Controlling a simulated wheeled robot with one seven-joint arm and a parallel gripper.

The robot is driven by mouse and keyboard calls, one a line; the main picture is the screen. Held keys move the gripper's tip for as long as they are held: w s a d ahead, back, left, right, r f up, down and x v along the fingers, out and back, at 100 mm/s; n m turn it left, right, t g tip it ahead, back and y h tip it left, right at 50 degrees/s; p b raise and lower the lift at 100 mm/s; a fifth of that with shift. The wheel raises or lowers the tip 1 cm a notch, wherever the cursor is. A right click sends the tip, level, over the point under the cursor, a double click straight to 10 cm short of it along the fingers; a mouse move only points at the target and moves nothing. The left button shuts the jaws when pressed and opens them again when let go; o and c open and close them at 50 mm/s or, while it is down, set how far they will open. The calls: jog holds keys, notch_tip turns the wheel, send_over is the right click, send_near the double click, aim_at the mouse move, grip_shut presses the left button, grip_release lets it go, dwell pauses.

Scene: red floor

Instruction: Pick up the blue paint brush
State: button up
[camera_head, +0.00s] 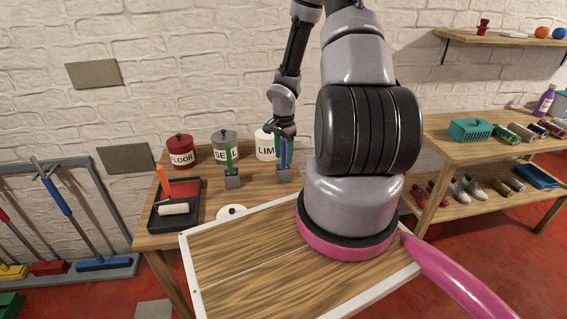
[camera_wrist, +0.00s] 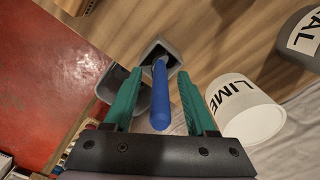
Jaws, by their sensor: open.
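The blue paint brush (camera_head: 283,157) stands in a small grey holder (camera_head: 283,175) on the wooden table. In the wrist view its blue handle (camera_wrist: 160,97) points toward the camera, and its lower end goes into the square grey holder (camera_wrist: 173,47). My gripper (camera_head: 284,147) is above this holder, pointing down. In the wrist view my gripper (camera_wrist: 159,75) is open, with one green finger on each side of the blue handle. Gaps show between the handle and both fingers. The bristles are hidden in the holder.
A green-handled brush (camera_head: 228,157) stands in another holder to the left. Behind are the FLOOR can (camera_head: 181,153), the SEAL can (camera_head: 222,145) and the white LIME pot (camera_head: 265,150); the LIME pot is close to my right finger in the wrist view. A paint tray (camera_head: 158,219) lies left.

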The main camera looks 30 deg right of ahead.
aim_at(284, 139)
jog(key=shift+f, duration=0.9)
jog(key=shift+c, duration=0.3)
grip_shut()
notch_tip(284, 139, up, 10)
jog(key=shift+r, duration=0.1)
